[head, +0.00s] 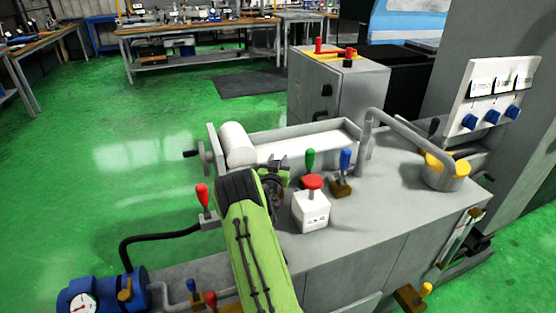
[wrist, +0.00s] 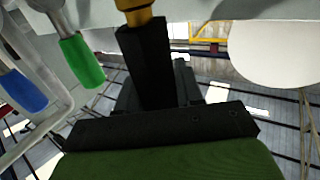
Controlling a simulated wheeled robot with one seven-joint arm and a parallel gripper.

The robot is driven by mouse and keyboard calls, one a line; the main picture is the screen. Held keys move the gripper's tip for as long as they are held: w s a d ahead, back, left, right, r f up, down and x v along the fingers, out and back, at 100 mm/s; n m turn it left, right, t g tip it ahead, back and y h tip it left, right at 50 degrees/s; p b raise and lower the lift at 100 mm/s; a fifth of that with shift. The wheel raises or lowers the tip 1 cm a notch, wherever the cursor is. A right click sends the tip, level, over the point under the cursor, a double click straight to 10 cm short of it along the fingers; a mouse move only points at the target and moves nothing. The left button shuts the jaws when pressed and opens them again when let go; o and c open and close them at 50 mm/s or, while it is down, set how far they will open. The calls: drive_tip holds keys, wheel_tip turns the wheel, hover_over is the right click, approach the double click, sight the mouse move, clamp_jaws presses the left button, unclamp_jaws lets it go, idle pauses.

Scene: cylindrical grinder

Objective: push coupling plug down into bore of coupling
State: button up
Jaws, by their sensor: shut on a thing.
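A green lever (head: 310,161), a blue lever (head: 345,161) and a white box with a red button (head: 312,205) stand right of my gripper. A white cylinder (head: 237,145) lies behind it in a trough. A bent grey pipe (head: 405,135) is farther right.

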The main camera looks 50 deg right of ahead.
drive_tip(key=shift+f, duration=1.6)
drive_tip(key=o, duration=1.2)
